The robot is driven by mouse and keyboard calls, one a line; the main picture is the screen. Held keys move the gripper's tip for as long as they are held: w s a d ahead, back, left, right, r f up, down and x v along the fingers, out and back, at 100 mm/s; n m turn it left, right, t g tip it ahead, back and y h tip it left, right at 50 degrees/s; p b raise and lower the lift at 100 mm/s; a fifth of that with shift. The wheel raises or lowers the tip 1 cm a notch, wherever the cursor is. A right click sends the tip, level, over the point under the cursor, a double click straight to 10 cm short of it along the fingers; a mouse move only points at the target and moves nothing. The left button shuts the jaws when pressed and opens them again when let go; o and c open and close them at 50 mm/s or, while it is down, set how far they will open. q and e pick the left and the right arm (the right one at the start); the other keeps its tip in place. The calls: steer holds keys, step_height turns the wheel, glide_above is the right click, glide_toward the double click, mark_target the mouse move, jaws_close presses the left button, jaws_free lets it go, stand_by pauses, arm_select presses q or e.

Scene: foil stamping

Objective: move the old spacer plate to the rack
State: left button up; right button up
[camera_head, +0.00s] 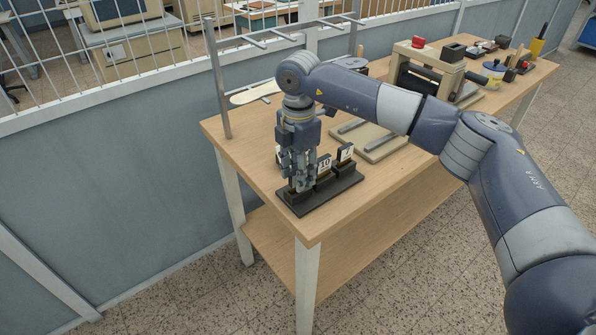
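A low black rack (345,182) sits at the near left corner of the table. Small dark plates with white number labels stand upright in it; one reads 10 (324,165) and another appears to read 7 (345,153). My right gripper (303,186) points straight down over the left end of the rack, its fingertips close to it. A bit of a pale label (279,154) shows just left of the fingers. The fingers hide that end of the rack, and I cannot tell whether they hold a plate. My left gripper is out of view.
A beige plate with metal rails (366,149) lies behind the rack, partly under my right arm. A press with a red knob (418,42) stands farther back. A metal frame with pegs (217,85) rises at the table's left edge. Several small items crowd the far end.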

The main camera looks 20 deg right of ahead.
step_height(320, 180, up, 12)
stand_by(0.4)
steer(key=shift+f, duration=0.15)
